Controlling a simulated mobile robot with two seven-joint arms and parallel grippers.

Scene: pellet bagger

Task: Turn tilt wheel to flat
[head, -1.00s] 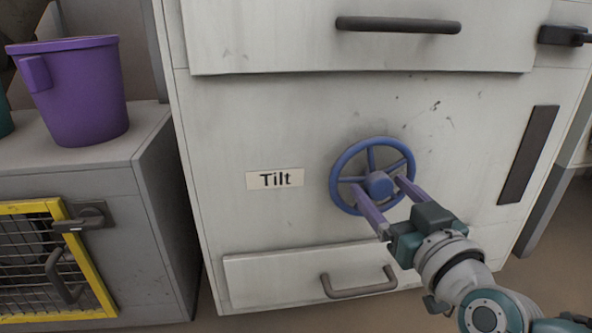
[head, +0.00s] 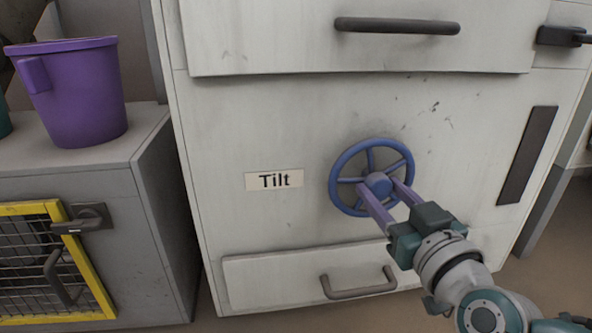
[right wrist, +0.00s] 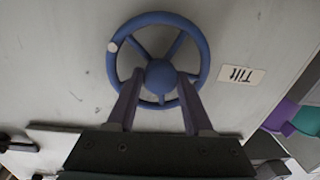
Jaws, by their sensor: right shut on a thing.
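The blue tilt wheel (head: 377,182) is a round spoked handwheel on the pale cabinet front, right of a "Tilt" label (head: 274,180). My right gripper (head: 381,188) reaches it from the lower right, its two purple fingers closed on the wheel's hub. In the right wrist view the wheel (right wrist: 160,73) shows whole, with a small white mark (right wrist: 113,47) on its rim. There the fingers of my right gripper (right wrist: 160,80) lie on either side of the hub. The white mark does not show in the head view. My left gripper is out of view.
A drawer with a dark bar handle (head: 398,26) is above the wheel. A lower drawer handle (head: 358,284) is close beneath my right gripper. A dark vertical strip (head: 528,155) is at right. A purple bucket (head: 72,92) stands on the grey cabinet (head: 113,165) at left.

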